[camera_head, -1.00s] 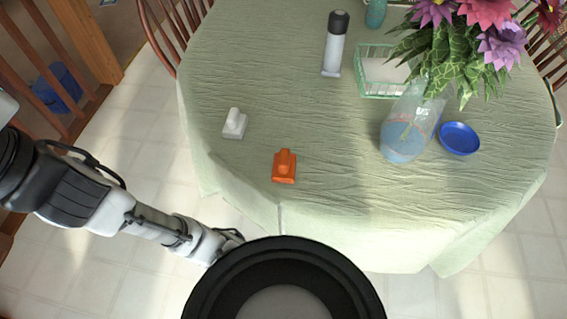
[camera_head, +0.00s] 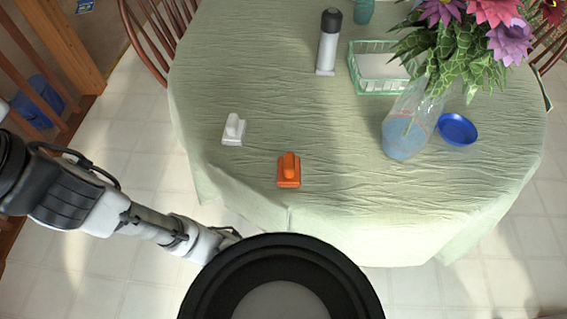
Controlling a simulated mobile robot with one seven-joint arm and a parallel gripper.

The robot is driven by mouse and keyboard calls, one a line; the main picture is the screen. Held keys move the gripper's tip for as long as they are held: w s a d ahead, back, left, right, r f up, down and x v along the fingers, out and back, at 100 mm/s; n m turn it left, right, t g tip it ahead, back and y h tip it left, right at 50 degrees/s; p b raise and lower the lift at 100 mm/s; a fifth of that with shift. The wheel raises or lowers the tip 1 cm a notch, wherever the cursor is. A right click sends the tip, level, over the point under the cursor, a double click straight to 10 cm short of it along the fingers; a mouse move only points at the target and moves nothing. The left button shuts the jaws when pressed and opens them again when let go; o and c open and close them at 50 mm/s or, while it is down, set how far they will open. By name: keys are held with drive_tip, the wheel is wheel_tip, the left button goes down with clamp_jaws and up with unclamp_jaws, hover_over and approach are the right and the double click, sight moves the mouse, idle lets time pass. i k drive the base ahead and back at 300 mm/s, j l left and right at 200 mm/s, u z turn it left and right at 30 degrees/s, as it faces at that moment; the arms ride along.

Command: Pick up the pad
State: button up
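No item is plainly a pad; two small blocks with raised grips on the table could be pads, and I cannot tell which one is meant. The orange one (camera_head: 289,172) lies near the table's front edge. The white one (camera_head: 233,130) lies a little behind and to its left. My arm reaches in from the left, below table level, in front of the table. At its end only a dark bit of my gripper (camera_head: 229,234) shows beside my round black body part. Its fingers are hidden. It is apart from both blocks.
The round table (camera_head: 320,120) has a pale green cloth. On it stand a dark-capped bottle (camera_head: 327,48), a green wire basket (camera_head: 358,82), a glass vase (camera_head: 403,135) of flowers and a blue dish (camera_head: 457,130). Wooden chairs (camera_head: 150,45) stand around it. The cloth's front middle is clear.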

sight(289, 167)
drive_tip(key=j+z, duration=0.45)
drive_tip(key=j, duration=0.55)
drive_tip(key=k+j+z, duration=0.1)
drive_tip(key=j+z, duration=0.3)
drive_tip(key=j, duration=0.6)
